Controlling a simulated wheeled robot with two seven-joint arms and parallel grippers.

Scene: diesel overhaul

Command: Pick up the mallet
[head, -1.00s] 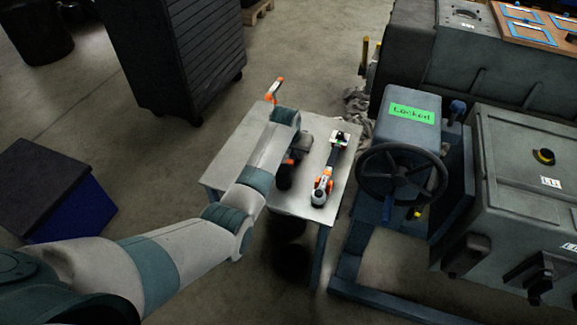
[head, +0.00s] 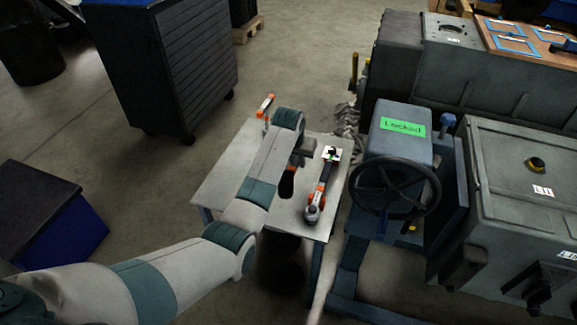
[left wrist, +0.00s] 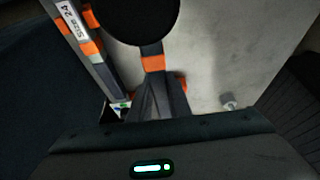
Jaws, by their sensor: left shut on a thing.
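The mallet has a black round head (head: 287,184), which hangs out over the table's near part, and an orange band below it. In the left wrist view the black head (left wrist: 140,18) is at the top, with the orange-banded dark handle (left wrist: 153,62) running down to my fingers. My left gripper (head: 303,150) is shut on this handle; it also shows in the left wrist view (left wrist: 160,100). The arm hides part of the mallet. I cannot tell how far it is above the table. My right gripper is out of view.
The small metal table (head: 225,178) also bears an orange-banded tool (head: 318,195) close to the right of the mallet. Another orange-ended tool (head: 266,104) is at the far edge. A blue machine with a handwheel (head: 396,188) stands close on the right.

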